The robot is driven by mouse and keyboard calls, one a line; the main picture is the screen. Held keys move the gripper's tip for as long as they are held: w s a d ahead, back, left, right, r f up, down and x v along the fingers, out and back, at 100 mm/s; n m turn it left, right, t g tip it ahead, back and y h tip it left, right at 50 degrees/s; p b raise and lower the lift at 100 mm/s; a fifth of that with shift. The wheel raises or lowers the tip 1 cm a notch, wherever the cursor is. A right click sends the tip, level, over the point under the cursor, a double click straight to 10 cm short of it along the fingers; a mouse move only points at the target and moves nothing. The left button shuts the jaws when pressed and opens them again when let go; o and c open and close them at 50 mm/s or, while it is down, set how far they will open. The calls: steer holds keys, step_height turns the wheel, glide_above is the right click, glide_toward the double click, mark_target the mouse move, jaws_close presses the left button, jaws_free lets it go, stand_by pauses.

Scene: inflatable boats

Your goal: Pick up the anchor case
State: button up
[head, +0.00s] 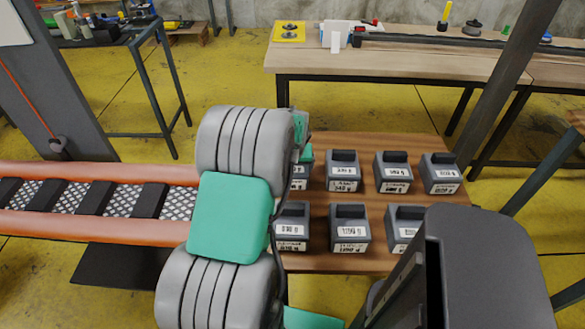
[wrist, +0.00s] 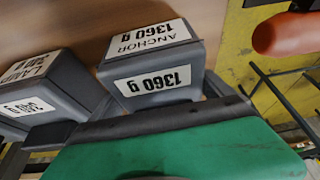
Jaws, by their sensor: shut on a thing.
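The anchor case (wrist: 150,70) is a dark grey box with white labels reading "ANCHOR" and "1360 g", upside down in the wrist view. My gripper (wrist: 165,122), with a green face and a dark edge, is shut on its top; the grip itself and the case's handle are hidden. In the head view my arm covers most of the anchor case (head: 299,184), at the left end of the back row. My gripper (head: 305,154) shows there only as a bit of green. I cannot tell whether the case is lifted off the wood.
The lamp case (wrist: 50,90) stands close beside it, with several similar labelled cases on the wooden table (head: 375,140). An orange inflatable boat (head: 110,172) lies to the left in the head view. A workbench (head: 420,65) stands behind, with yellow floor between.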

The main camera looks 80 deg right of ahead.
steer(key=shift+c, duration=0.6)
steer(key=shift+d+r, duration=0.2)
steer(key=shift+r, duration=0.15)
